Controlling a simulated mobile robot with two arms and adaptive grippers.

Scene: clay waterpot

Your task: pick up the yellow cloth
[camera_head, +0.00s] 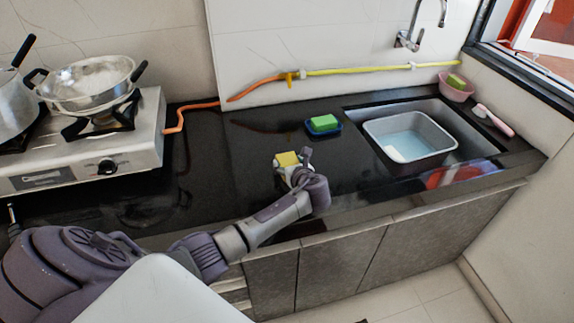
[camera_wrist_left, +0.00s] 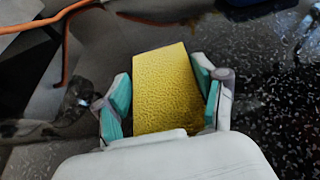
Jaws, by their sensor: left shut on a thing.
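The yellow cloth (camera_head: 287,159) is a small textured yellow block in my left gripper (camera_head: 289,170), over the black counter (camera_head: 240,150) between the stove and the sink. In the left wrist view the cloth (camera_wrist_left: 168,90) fills the space between the two teal-padded fingers of the left gripper (camera_wrist_left: 165,98), which are shut on its sides. I cannot tell whether the cloth still touches the counter. My right gripper is not in view.
A green sponge (camera_head: 323,123) on a blue dish lies behind and right of the gripper. The sink holds a grey basin (camera_head: 376,130). A pink bowl (camera_head: 455,90) and a pink-handled brush (camera_head: 495,121) are at the far right. The stove (camera_head: 130,150) with a pan (camera_head: 90,82) is at left.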

